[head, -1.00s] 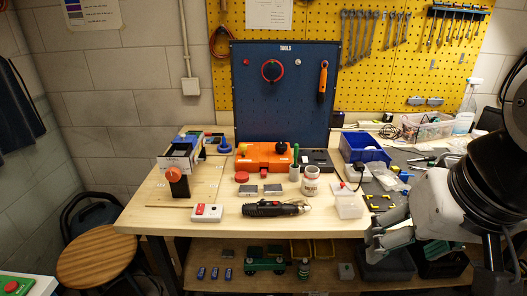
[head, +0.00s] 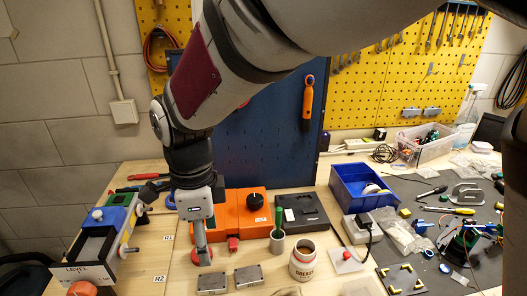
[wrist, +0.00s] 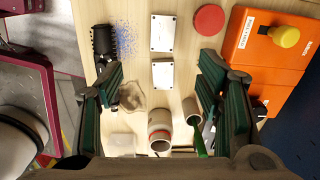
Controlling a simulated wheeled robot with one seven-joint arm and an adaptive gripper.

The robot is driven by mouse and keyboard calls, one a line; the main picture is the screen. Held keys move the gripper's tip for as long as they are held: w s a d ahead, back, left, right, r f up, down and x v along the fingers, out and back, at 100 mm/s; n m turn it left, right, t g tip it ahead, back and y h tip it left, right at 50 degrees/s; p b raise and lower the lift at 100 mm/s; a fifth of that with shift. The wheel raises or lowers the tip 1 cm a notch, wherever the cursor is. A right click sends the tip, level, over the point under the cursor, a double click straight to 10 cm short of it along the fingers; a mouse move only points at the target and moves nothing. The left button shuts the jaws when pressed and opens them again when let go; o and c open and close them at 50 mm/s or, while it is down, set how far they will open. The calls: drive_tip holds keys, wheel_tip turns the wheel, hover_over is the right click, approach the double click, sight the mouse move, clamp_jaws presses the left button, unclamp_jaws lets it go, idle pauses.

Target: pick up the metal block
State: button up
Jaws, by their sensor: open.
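Two flat grey metal blocks lie side by side on the wooden bench: a left one (head: 213,282) and a right one (head: 249,277). In the wrist view they show as pale plates, one higher (wrist: 163,33) and one lower (wrist: 163,75). My gripper (wrist: 162,66) is open, its two dark green fingers wide apart. In the wrist view the lower block shows between the fingertips, with nothing held.
A white jar (head: 303,262) stands right of the blocks, a cup with a green tool (head: 278,243) behind them. A red lid (wrist: 209,19), an orange box (wrist: 262,50) and a black tool (wrist: 104,45) lie around. A blue bin (head: 361,184) is further right.

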drive_tip(key=a, duration=0.1)
hover_over(212, 282)
drive_tip(key=shift+m, duration=0.4)
drive_tip(key=f, duration=0.9)
drive_tip(key=shift+w+a, duration=0.25)
drive_tip(key=shift+a, duration=0.15)
drive_tip(key=shift+s+d+f+b, duration=0.1)
drive_tip(key=shift+d+f, duration=0.05)
drive_tip(key=shift+f, duration=0.8)
drive_tip(key=shift+s+d+f+b, duration=0.1)
drive_tip(key=shift+f+b, duration=0.05)
drive_tip(key=shift+f, duration=0.85)
drive_tip(key=shift+s+d+f+b, duration=0.1)
drive_tip(key=shift+d+f, duration=0.05)
drive_tip(key=shift+f, duration=0.8)
drive_tip(key=shift+c, duration=0.6)
drive_tip(key=c, duration=1.2)
